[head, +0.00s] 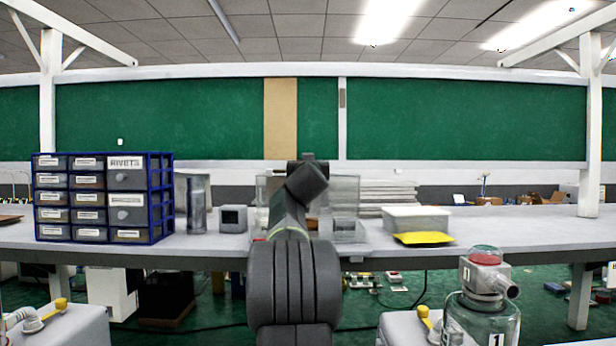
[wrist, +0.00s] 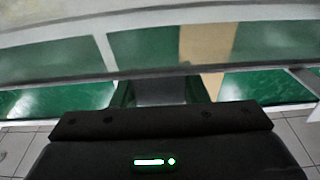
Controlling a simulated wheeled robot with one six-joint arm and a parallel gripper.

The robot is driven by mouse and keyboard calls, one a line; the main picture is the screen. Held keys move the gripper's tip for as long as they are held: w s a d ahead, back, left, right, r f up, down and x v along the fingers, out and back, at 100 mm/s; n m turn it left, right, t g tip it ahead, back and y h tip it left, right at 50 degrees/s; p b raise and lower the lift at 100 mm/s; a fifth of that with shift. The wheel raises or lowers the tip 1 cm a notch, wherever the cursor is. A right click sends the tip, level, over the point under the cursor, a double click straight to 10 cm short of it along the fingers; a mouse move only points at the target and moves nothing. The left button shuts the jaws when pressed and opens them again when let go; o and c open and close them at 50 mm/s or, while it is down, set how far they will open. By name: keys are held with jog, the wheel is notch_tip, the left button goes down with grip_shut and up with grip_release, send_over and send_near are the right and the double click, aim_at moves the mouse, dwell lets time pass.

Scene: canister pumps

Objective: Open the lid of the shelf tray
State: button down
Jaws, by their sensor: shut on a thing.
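A clear-walled tray (head: 345,228) stands on the grey bench behind my arm, which hides its middle. A translucent upright panel (head: 345,187), which looks like its lid, rises behind my wrist. In the wrist view a pale see-through panel (wrist: 60,50) spans the top, its grey rim crossing just beyond my gripper (wrist: 160,92). The two dark fingers are close to that rim, and my gripper appears shut on the lid there. The exact contact is hard to see. In the head view my fingers are hidden behind my dark wrist.
A blue drawer cabinet (head: 104,198) stands at the left of the bench (head: 220,250). A clear cylinder and small grey box (head: 233,218) sit left of the tray. A white container (head: 415,219) with a yellow piece (head: 424,239) is to the right. A canister pump (head: 484,300) stands front right.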

dwell(0.3)
jog(key=c, duration=0.8)
grip_release()
jog(key=shift+c, duration=0.2)
jog(key=shift+s, duration=0.15)
jog(key=s+f+b, duration=0.2)
jog(key=s+b, duration=0.5)
jog(key=s, duration=0.6)
jog(key=shift+s+f+b, duration=0.2)
jog(key=shift+b, duration=0.2)
